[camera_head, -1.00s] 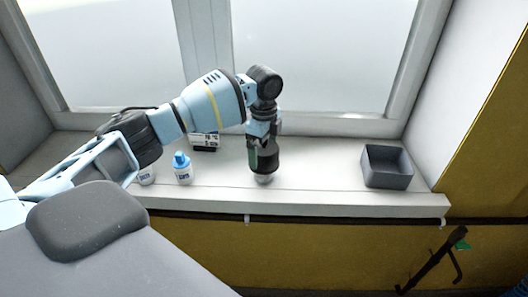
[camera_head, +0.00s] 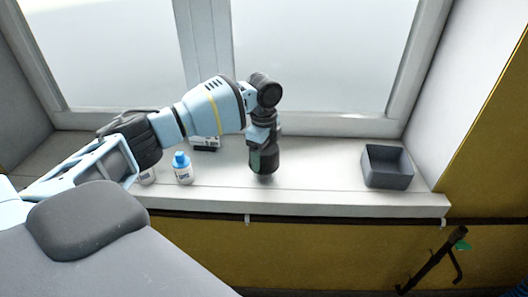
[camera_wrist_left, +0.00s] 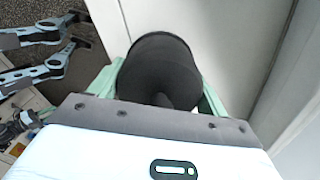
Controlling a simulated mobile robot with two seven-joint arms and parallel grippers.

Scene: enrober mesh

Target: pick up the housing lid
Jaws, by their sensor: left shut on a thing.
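A dark, rounded piece, which I take to be the housing lid (camera_wrist_left: 158,65), sits between the green fingers of my left gripper (camera_wrist_left: 160,85) in the left wrist view. The fingers are shut on it, one on each side. In the head view my left gripper (camera_head: 262,158) points down over the windowsill, and the dark lid (camera_head: 266,165) shows between its fingers. The lid's lower end is close to the sill; I cannot tell whether it touches. My right gripper does not show.
On the white windowsill (camera_head: 330,190), a blue-capped bottle (camera_head: 183,170) stands left of the gripper, with another bottle (camera_head: 147,177) partly behind my arm. A small labelled box (camera_head: 205,143) lies behind them. An open grey bin (camera_head: 387,168) stands at the right, with clear sill before it.

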